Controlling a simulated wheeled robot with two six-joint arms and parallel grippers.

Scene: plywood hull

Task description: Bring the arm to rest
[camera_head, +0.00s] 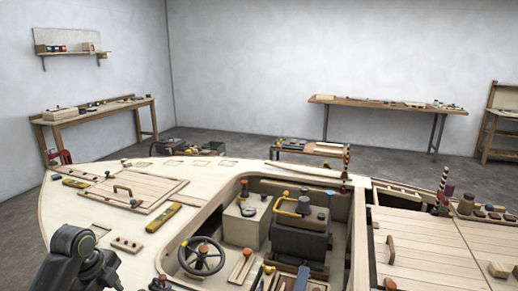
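Part of my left arm, dark grey and folded, stands at the lower left of the head view, over the front left of the plywood hull (62,205). Its gripper does not show; the frame's bottom edge cuts the arm off. My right arm and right gripper are not in view. I cannot tell whether either gripper holds anything.
An open cockpit holds a steering wheel (201,257) and a dark seat (300,238). A hatch panel with a handle (122,189) and yellow levels (164,217) lie on the left deck. Planked hatches (425,250) are at right. Workbenches (385,103) line the walls.

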